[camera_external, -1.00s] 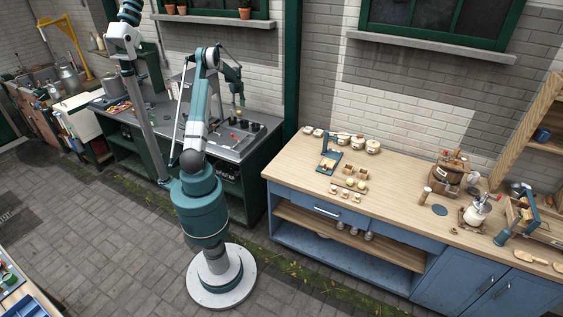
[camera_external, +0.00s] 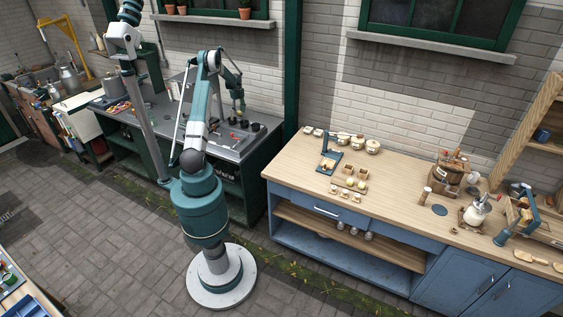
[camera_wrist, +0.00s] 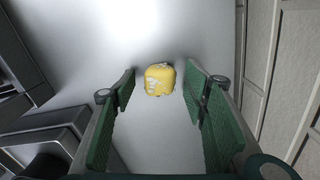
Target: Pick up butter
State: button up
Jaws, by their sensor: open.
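The butter (camera_wrist: 160,78) is a small yellow block with pale patches. In the wrist view it sits on a smooth grey-white surface (camera_wrist: 90,50), near the middle of the picture. My gripper (camera_wrist: 159,73) is open, with one green finger on each side of the butter and a visible gap on both sides. In the external view my gripper (camera_external: 239,107) is low over the grey metal worktop (camera_external: 232,148). The butter is too small or hidden to make out there.
Dark round items (camera_external: 244,124) stand on the worktop close to my gripper. In the wrist view dark structures (camera_wrist: 40,145) lie at the left and pale panels (camera_wrist: 290,60) at the right. A wooden counter (camera_external: 400,185) with small goods stands at the right.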

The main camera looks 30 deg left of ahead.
jog(key=shift+f, duration=0.4)
jog(key=c, duration=1)
